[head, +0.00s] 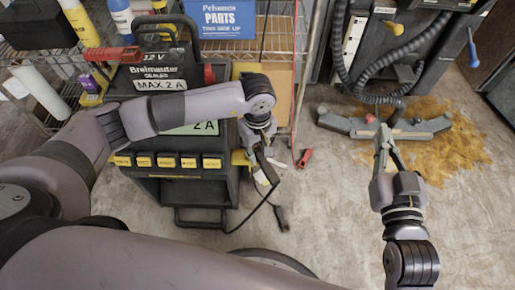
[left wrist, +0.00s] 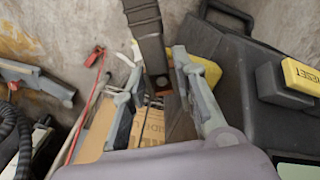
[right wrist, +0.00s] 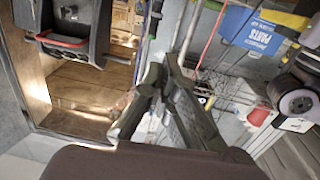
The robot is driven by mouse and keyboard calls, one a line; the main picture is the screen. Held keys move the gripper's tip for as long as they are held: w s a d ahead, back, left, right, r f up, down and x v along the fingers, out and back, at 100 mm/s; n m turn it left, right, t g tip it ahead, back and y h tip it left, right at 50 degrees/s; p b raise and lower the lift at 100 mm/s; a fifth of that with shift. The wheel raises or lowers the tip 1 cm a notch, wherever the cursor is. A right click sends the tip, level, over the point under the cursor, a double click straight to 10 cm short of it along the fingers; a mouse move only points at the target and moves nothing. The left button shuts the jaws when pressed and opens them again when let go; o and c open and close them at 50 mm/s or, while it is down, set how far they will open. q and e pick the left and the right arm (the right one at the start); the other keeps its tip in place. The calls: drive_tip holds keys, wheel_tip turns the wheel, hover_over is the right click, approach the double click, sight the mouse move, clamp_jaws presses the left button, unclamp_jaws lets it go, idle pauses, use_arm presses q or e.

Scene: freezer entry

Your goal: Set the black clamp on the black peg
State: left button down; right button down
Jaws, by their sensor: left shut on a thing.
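My left gripper (head: 265,160) is shut on the black clamp (left wrist: 147,30), beside the right side of the black charger cart (head: 225,186). The clamp's dark handle (head: 281,217) sticks out below the fingers in the head view, and its copper-coloured jaw end shows between the fingertips in the left wrist view (left wrist: 157,85). A yellow piece (left wrist: 208,70) on the cart lies just behind the fingers. I cannot make out the black peg. My right gripper (head: 384,135) has its fingertips together, with nothing between them, above the floor at right.
A red clamp (head: 304,158) lies on the floor right of the cart. A grey bar-shaped part (head: 385,126) and a brown stain lie before the machine with black hoses (head: 400,60). A wire shelf with bottles stands at left.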

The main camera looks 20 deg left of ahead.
drive_tip(key=shift+r, duration=0.1)
use_arm(q)
drive_tip(key=shift+f, duration=0.15)
use_arm(e)
drive_tip(key=shift+a+r+t+y, duration=0.15)
drive_tip(key=shift+r+t+y, duration=0.15)
drive_tip(key=shift+r, duration=0.25)
drive_tip(key=shift+r, duration=0.1)
use_arm(q)
drive_tip(key=c, duration=1.2)
unclamp_jaws()
use_arm(e)
drive_tip(key=shift+r, duration=0.1)
use_arm(q)
wheel_tip(320, 180, up, 12)
